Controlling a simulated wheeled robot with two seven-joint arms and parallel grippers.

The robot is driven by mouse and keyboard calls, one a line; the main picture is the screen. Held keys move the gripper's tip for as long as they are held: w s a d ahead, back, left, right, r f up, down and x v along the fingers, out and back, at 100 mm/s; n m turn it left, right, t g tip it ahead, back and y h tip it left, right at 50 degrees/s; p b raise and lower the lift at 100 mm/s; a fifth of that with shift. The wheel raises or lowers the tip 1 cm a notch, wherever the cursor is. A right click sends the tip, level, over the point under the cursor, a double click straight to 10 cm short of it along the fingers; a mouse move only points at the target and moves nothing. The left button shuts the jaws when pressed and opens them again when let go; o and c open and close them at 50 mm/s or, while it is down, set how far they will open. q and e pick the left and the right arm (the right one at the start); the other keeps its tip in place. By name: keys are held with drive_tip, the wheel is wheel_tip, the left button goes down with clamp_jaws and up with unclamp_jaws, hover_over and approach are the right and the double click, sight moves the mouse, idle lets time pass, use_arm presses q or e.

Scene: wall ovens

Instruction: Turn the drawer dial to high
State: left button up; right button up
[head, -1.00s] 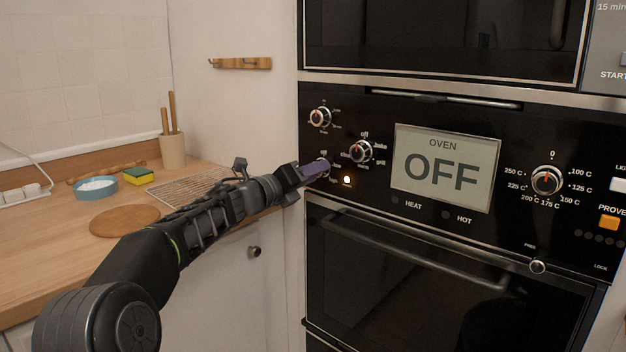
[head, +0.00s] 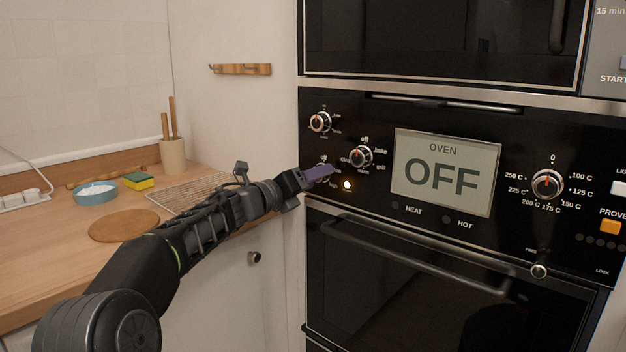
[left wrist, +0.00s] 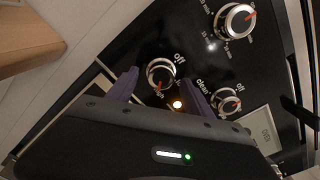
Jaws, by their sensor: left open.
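The drawer dial, a small silver-rimmed knob, is the lowest of the left-hand dials on the oven panel. In the head view it is mostly hidden behind my left gripper (head: 326,172). In the left wrist view the dial (left wrist: 161,74) shows clearly, with "off" above it and its red mark at its lower side, by a small label. My left gripper (left wrist: 161,76) is open, with one purple finger on each side of the dial; whether they touch it I cannot tell. A lit amber lamp (head: 347,185) glows beside the dial. My right gripper is not in view.
Two more dials, the upper left one (head: 320,122) and the off/bake/grill one (head: 361,156), sit close by. The display (head: 444,172) reads OVEN OFF. The oven door handle (head: 415,253) runs below. A wooden counter (head: 40,240) lies left.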

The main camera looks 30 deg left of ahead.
use_arm(q)
drive_tip(key=v, duration=0.7)
drive_tip(key=shift+s, duration=0.35)
drive_tip(key=shift+a, duration=0.1)
